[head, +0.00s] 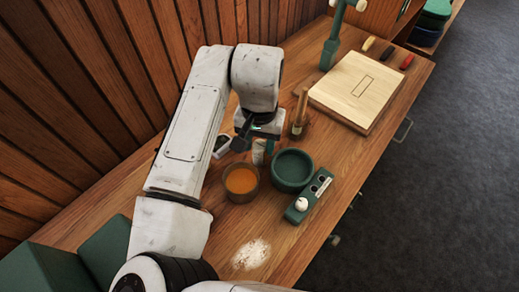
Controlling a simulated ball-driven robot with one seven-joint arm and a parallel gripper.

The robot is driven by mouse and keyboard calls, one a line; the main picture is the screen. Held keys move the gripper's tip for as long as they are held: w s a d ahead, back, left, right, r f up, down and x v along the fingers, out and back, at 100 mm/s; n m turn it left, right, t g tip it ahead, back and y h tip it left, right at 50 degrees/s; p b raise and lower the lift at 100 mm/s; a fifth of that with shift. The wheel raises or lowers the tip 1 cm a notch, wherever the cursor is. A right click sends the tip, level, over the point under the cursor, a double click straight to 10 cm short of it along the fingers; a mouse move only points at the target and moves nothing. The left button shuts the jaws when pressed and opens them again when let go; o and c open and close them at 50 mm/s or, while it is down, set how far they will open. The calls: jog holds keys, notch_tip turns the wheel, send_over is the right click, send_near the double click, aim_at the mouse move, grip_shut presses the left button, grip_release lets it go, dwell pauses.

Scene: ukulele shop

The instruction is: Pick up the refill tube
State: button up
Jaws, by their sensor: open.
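A small pale upright cylinder (258,154), which looks like the refill tube, stands on the wooden bench between the cup of orange liquid and the green bowl. My gripper (255,138) is right above it, pointing down, with its jaws open. The dark fingers and the arm cover the cylinder's top, and I cannot tell whether the fingers touch it or stand around it.
The cup of orange liquid (241,181) and green bowl (293,169) stand close by. A green control box (309,198) with a white knob, a brush-like wooden tool (299,118), a pale board (361,90) and white powder (251,254) are on the bench (330,225). A slatted wall (75,100) borders it.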

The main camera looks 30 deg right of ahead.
jog(key=shift+f, duration=1.4)
jog(key=shift+c, duration=0.2)
jog(key=c, duration=0.7)
jog(key=shift+r, duration=0.1)
jog(key=shift+c, duration=0.2)
